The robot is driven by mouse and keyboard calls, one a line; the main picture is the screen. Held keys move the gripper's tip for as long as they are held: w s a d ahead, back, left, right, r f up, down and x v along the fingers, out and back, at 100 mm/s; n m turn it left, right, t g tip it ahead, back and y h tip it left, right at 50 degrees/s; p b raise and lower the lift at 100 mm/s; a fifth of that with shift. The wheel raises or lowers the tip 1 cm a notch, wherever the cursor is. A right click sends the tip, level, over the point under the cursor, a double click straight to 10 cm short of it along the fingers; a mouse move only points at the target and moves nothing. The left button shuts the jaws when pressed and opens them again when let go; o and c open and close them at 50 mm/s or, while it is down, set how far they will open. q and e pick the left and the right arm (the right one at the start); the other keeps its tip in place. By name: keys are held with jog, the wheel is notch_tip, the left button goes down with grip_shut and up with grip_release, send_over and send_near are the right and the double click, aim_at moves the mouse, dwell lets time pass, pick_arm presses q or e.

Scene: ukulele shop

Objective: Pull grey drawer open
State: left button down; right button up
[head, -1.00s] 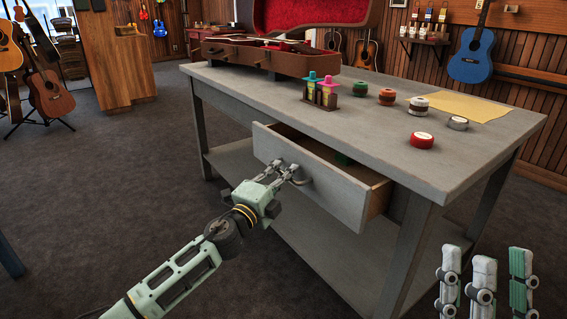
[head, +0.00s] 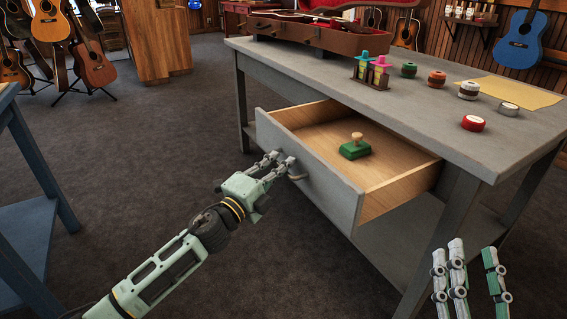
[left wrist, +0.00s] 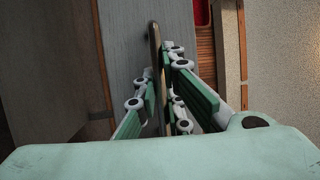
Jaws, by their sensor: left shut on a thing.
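The grey drawer (head: 312,172) of the grey table (head: 405,92) is pulled well out, and its pale wooden inside shows. A green stamp-like block with a wooden knob (head: 355,148) lies in it. My left gripper (head: 284,168) is shut on the drawer's handle at the front panel. In the left wrist view the handle bar (left wrist: 156,70) runs between the fingers (left wrist: 162,100).
On the tabletop are an open instrument case (head: 335,32), small bottles in a holder (head: 371,70), several round tins and a yellow sheet (head: 510,90). A blue table (head: 30,200) stands at the left. Carpet (head: 150,130) between the tables is clear.

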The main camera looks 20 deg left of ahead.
pick_arm(q)
jog(key=shift+s+d+f, duration=0.1)
jog(key=shift+f, duration=0.1)
jog(key=c, duration=1.9)
grip_release()
jog(key=shift+o, duration=0.2)
jog(key=shift+r, duration=0.1)
jog(key=v, duration=1.2)
